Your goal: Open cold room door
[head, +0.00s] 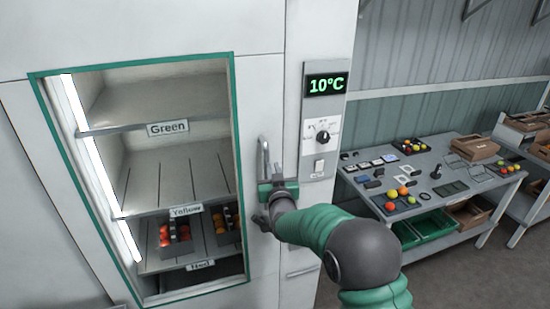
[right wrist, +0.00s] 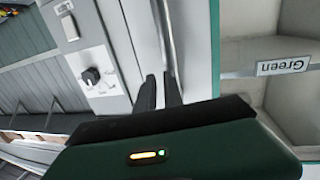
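The cold room door (head: 262,80) is a pale panel with a green-framed window, and it looks closed. Its upright metal handle (head: 263,155) is right of the window; it also shows in the right wrist view (right wrist: 166,35). My right gripper (head: 268,187) is at the handle's lower part. In the right wrist view its two dark fingers (right wrist: 160,92) stand close together with the bar running in between them, so it looks shut on the handle. The fingers hide the exact contact. My left gripper is not in view.
A control panel (head: 322,120) reading 10°C, with a dial (head: 323,137), is just right of the handle. Shelves labelled Green (head: 168,128), Yellow and Red show through the window. A grey sorting table (head: 440,170) with tomatoes and trays stands at the right, with open floor before it.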

